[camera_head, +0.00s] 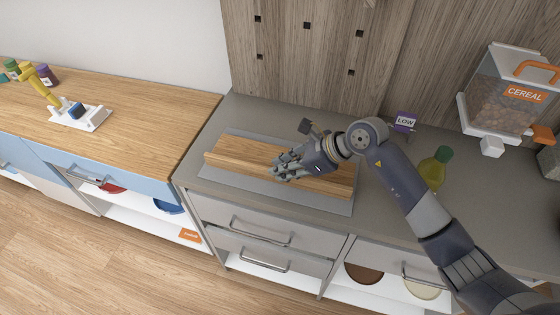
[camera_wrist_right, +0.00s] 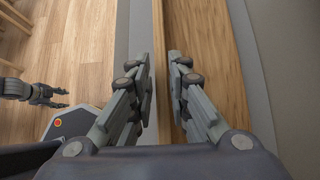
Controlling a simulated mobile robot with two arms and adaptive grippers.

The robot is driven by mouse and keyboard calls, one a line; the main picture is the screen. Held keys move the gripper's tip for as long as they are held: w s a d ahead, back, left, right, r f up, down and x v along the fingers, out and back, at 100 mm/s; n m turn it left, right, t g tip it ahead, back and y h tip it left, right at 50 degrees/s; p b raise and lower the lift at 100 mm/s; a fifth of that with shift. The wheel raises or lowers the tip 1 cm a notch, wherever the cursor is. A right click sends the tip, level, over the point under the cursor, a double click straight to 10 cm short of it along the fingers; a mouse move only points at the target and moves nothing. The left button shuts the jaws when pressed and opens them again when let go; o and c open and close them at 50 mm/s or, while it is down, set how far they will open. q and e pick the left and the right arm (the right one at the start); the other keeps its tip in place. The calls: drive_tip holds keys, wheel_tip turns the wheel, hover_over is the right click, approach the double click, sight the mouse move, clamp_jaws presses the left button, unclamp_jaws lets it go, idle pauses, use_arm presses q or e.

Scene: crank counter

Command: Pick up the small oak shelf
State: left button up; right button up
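The small oak shelf (camera_head: 235,152), a long wooden board with a raised strip, lies on a grey mat (camera_head: 318,204) on the counter. It also shows in the right wrist view (camera_wrist_right: 205,50). My right gripper (camera_head: 280,172) is low at the middle of the shelf's front edge. In the right wrist view its fingers (camera_wrist_right: 161,88) are apart, one on each side of a narrow front strip of the wood, with a gap showing. I cannot tell whether either finger touches it. My left gripper (camera_wrist_right: 55,97) is small at the left of that view, empty over the floor, its fingers apart.
A cereal dispenser (camera_head: 510,92), a green bottle (camera_head: 436,168) and a purple LOW tag (camera_head: 404,122) stand to the right. A wooden panel with dark slots (camera_head: 310,60) rises behind. A wood-topped counter (camera_head: 130,105) adjoins at left.

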drive_tip(key=shift+w+a+f, duration=0.15)
drive_tip(key=shift+a+f, duration=0.3)
drive_tip(key=shift+w+a+f, duration=0.1)
drive_tip(key=shift+a+f, duration=0.1)
drive_tip(key=shift+f, duration=0.1)
clamp_jaws()
use_arm(q)
drive_tip(key=shift+s+a+r, duration=0.15)
drive_tip(key=shift+s+r, duration=0.05)
drive_tip(key=shift+s, duration=0.4)
drive_tip(key=shift+w+f, duration=0.1)
drive_tip(key=shift+w, duration=0.05)
use_arm(e)
drive_tip(key=shift+r, duration=0.2)
